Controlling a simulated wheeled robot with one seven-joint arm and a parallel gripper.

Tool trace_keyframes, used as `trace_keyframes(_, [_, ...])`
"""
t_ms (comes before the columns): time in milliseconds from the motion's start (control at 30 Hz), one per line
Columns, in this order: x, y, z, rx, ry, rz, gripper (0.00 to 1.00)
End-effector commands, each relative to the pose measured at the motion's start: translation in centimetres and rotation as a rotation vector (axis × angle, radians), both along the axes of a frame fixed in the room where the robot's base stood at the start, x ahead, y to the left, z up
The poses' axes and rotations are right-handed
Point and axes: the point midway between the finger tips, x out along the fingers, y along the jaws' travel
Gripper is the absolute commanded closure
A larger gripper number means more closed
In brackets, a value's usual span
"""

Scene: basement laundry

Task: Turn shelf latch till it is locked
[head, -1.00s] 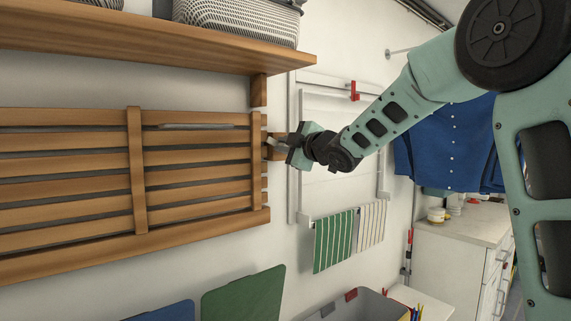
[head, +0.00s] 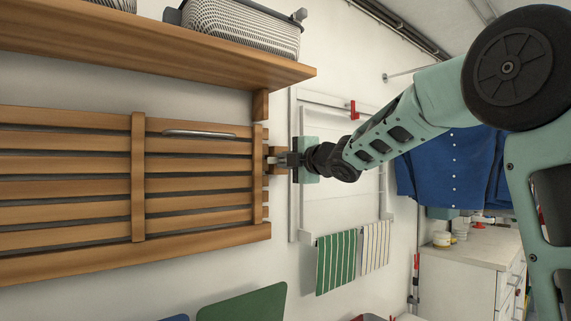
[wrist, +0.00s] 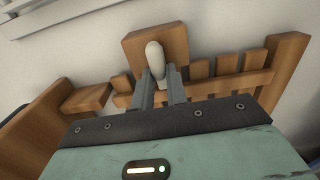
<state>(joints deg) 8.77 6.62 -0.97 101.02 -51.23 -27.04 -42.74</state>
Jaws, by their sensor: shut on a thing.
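The slatted wooden shelf (head: 138,180) stands folded upright along the wall in the head view, with a metal bar handle (head: 198,133) near its top. The shelf latch (wrist: 154,58) is a pale, rounded lever in front of a wooden block (wrist: 175,42) in the wrist view. My gripper (head: 279,160) is at the shelf's right end. Its fingers (wrist: 159,84) are shut on the latch lever, one on each side. In the head view the fingers largely hide the latch, so its lock position cannot be told.
A wooden wall shelf (head: 150,62) with baskets (head: 245,30) runs above. A white wall rack (head: 335,108) with striped towels (head: 336,262) is behind my gripper. A green board (head: 242,304) stands below. Blue shirts (head: 450,165) hang at right.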

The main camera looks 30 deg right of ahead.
Motion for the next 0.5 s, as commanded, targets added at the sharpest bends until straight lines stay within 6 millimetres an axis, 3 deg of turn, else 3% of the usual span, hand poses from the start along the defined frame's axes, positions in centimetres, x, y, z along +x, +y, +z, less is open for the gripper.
trace_keyframes(267, [0.01,0.03,-0.07,-0.002,0.002,0.001,1.0])
trace_keyframes(300, [0.0,0.03,-0.07,-0.002,0.002,0.001,0.74])
trace_keyframes(333, [0.01,0.03,-0.07,-0.002,0.002,0.001,0.66])
trace_keyframes(500, [0.0,0.03,-0.05,-0.001,0.001,0.001,0.64])
